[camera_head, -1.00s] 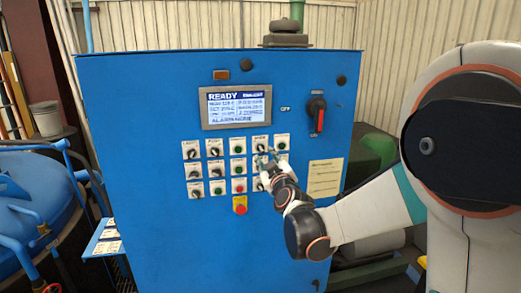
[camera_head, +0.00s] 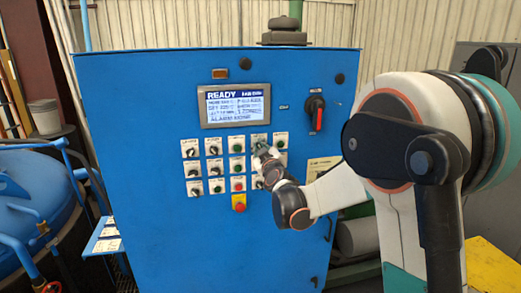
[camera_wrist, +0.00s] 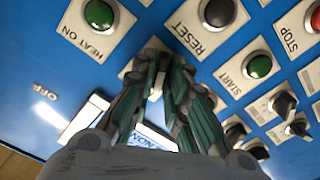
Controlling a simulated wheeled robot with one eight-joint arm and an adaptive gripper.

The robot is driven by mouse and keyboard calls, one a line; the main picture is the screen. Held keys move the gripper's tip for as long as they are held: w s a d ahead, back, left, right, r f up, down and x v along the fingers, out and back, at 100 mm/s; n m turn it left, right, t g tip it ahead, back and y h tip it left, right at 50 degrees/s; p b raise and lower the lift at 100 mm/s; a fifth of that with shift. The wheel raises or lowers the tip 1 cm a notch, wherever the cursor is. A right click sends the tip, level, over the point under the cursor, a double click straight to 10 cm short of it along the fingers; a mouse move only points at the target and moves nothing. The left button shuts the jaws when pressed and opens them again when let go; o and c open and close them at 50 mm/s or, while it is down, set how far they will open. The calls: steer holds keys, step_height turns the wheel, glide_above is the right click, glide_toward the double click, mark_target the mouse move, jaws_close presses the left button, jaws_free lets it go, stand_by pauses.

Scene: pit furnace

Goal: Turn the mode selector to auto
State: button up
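The blue control cabinet (camera_head: 150,120) carries a grid of small labelled buttons and black selector knobs. A black selector (camera_head: 214,150) is in its upper row. I cannot read which one is the mode selector. My gripper (camera_head: 261,154) is at the right part of the grid, in front of the panel, and hides some controls there. In the wrist view its green-sided fingers (camera_wrist: 155,68) converge below the RESET button (camera_wrist: 216,12), with their tips close together. A pale piece shows between them; whether they grip a knob is unclear. Other black selectors (camera_wrist: 282,103) lie to the right.
The display (camera_head: 236,106) reads READY. A red-handled rotary switch (camera_head: 315,113) is at the upper right, a red emergency button (camera_head: 239,203) below the grid. A green START button (camera_wrist: 258,67) and a HEAT ON button (camera_wrist: 99,14) sit near the fingers.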

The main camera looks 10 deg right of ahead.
steer(key=shift+m, duration=0.3)
jaws_close()
steer(key=m+b, duration=0.4)
steer(key=m, duration=0.7)
steer(key=shift+d+b, duration=0.2)
steer(key=shift+b, duration=0.2)
steer(key=shift+m, duration=0.3)
steer(key=o, duration=0.7)
jaws_free()
steer(key=shift+s, duration=0.1)
steer(key=s, duration=1.1)
steer(key=shift+s, duration=0.4)
